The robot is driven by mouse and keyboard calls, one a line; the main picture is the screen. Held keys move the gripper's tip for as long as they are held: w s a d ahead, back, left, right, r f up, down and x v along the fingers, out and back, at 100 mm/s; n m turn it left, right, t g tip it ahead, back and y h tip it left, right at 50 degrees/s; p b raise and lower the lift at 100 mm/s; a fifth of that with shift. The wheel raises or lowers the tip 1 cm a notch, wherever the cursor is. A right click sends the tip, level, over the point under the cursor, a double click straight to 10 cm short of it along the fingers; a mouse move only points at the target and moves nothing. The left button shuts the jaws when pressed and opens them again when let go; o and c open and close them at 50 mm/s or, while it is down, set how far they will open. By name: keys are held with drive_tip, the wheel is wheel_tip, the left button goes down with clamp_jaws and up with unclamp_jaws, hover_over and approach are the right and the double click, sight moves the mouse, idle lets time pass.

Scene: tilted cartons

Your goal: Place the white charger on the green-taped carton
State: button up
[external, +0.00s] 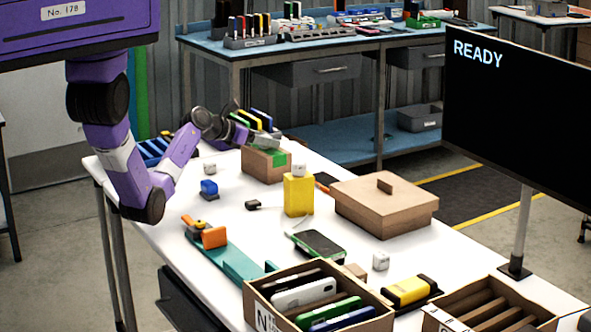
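A small brown carton (262,166) with green tape (280,157) on its top stands at the far part of the white table. My gripper (264,142) is at the carton's top, reaching in from the left; the fingers are small and partly merged with what lies behind, so I cannot tell if they hold anything. Small white cube-like blocks, which look like chargers, show in three places: one (210,169) left of the carton, one (298,170) at the top of the yellow box (298,195), and one (380,262) near the front right. I cannot tell which is the task's charger.
A large lidded brown box (386,206) stands right of the yellow box. A phone (319,245) lies mid-table. Open cartons, one holding phones (303,292), fill the front. A blue block (209,188) and orange-and-teal fixture (225,255) are at left. A monitor (520,125) rises at right.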

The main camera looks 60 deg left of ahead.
drive_tip(key=shift+r, duration=0.15)
drive_tip(key=shift+s+r, duration=0.15)
drive_tip(key=shift+s, duration=0.2)
drive_tip(key=v, duration=1.1)
drive_tip(key=shift+s, duration=0.15)
drive_tip(key=shift+p, duration=0.3)
